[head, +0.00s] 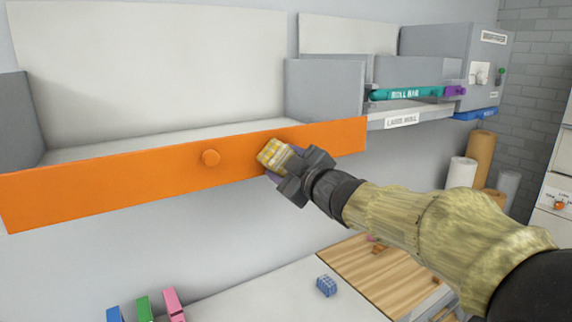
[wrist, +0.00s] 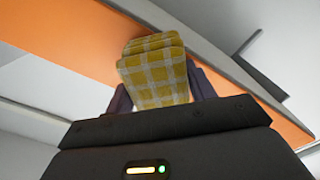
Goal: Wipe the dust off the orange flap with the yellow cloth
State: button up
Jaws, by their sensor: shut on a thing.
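No dust is clearly visible on the flap.
A teal roll (head: 405,94) lies on the ledge at right, above a white label (head: 402,121). Below are a wooden board (head: 350,268), a blue checked block (head: 326,286) and several coloured pieces (head: 174,303). Brown rolls (head: 480,155) stand at far right.

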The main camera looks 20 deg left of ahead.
jog(key=shift+w+d+r+p, duration=0.1)
jog(key=shift+w+d+p, duration=0.1)
jog(key=shift+w+p, duration=0.15)
jog(key=shift+w+d+p, duration=0.75)
jog(key=shift+w+d, duration=0.4)
jog(key=shift+w, duration=0.05)
jog(key=shift+a, duration=0.1)
jog(key=shift+s+a, duration=0.1)
jog(key=shift+s+a+b, duration=0.8)
jog(key=shift+s+b, duration=0.05)
jog(key=shift+s, duration=0.05)
jog(key=shift+s+a+b, duration=0.35)
jog(key=shift+s+a, duration=0.1)
jog(key=shift+s, duration=0.1)
